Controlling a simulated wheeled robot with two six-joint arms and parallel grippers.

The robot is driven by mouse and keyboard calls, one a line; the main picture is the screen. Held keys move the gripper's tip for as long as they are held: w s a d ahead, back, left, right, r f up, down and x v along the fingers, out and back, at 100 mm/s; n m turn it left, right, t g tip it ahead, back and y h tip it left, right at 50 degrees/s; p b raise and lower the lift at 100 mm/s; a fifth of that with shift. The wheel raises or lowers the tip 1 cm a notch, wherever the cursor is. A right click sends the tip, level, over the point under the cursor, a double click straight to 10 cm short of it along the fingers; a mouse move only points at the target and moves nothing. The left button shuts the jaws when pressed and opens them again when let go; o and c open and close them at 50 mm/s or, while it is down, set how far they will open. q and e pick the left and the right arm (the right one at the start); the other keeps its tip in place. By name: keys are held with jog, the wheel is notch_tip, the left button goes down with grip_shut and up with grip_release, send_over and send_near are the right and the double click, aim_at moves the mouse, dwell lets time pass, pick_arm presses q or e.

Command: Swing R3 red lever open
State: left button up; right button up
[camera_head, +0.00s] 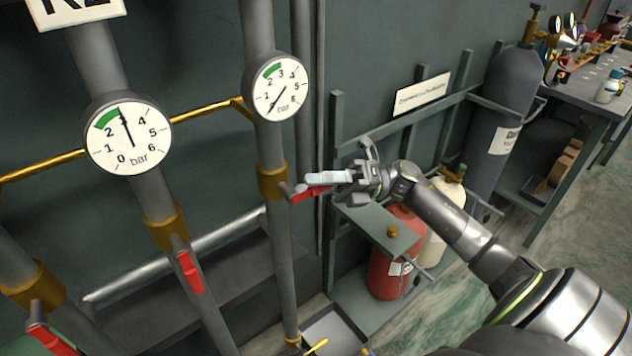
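The red lever (309,193) on the right-hand pipe's brass valve (271,181) sticks out to the right, roughly level. No R3 label shows; this pipe stands right of the one under the R2 sign (72,8). My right gripper (322,178) reaches in from the right, its light grey fingers pointing left. The fingers lie just above or against the lever and cover part of it. I cannot tell whether they touch or grip it. My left gripper is not in view.
Two other red levers, on the middle pipe (190,272) and the left pipe (50,341), hang downward. The right gauge (279,88) is above the lever. A red cylinder (385,270) and a cream cylinder (440,225) stand in a green rack under my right arm.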

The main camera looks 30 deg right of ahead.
grip_shut()
jog(key=shift+f, duration=0.1)
